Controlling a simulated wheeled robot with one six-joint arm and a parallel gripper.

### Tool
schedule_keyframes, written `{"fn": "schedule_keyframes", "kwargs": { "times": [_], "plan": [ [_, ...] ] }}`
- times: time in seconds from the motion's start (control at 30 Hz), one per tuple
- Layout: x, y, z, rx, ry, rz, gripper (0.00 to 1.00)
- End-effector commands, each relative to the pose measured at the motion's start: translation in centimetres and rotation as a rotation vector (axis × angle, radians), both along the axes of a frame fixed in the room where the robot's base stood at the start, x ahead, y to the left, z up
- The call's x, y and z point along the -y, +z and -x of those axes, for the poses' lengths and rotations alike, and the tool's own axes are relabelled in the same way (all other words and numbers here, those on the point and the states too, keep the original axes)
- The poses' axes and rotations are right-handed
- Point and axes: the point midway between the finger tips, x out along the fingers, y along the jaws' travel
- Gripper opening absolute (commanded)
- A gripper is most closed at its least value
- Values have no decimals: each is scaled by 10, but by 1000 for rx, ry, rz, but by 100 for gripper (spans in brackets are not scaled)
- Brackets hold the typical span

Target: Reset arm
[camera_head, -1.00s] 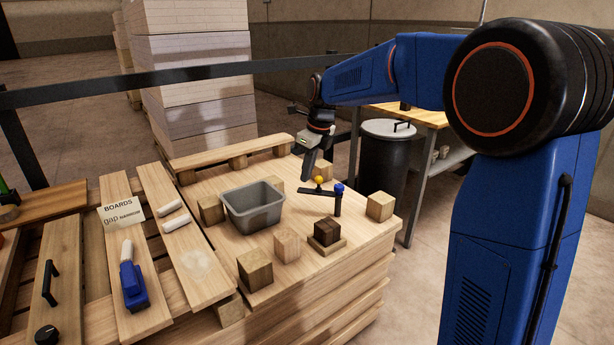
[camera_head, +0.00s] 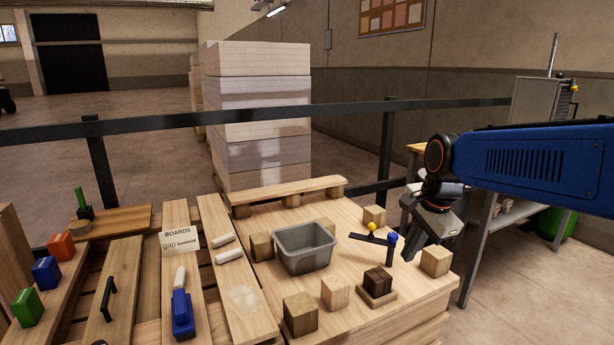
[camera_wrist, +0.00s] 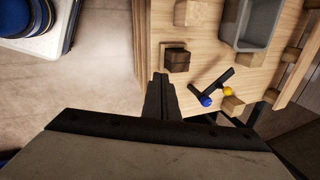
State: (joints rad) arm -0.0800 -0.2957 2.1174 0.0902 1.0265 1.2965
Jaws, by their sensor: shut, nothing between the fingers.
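My gripper (camera_head: 415,247) is at the right side of the pallet's wooden top in the head view, raised above it beside a light wooden block (camera_head: 436,260). In the wrist view its fingers (camera_wrist: 160,95) are together and empty. They point toward the pallet edge near the dark block (camera_wrist: 176,60). The blue arm reaches in from the right. The small stand with a blue knob (camera_head: 392,238) and a yellow ball (camera_head: 371,227) is just left of my gripper and apart from it.
A grey bin (camera_head: 305,250) and several wooden blocks stand on the pallet (camera_head: 350,325). Boards with a label card (camera_head: 180,238) and a blue-handled tool (camera_head: 182,315) lie left. A black rail (camera_head: 240,114) crosses behind. A stack of reams (camera_head: 258,110) stands beyond.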

Motion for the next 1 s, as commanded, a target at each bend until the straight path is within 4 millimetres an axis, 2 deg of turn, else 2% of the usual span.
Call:
{"fn": "schedule_keyframes", "kwargs": {
  "times": [0.03,0.2,0.6,0.8,1.0],
  "plan": [
    [5,-1,18,18,71,27,0],
    [20,-12,69,71,334,136,0],
    [46,-58,176,157,933,408,0],
    [52,-77,203,170,1116,497,0],
    [54,-82,210,172,1165,520,0]
  ]
}}
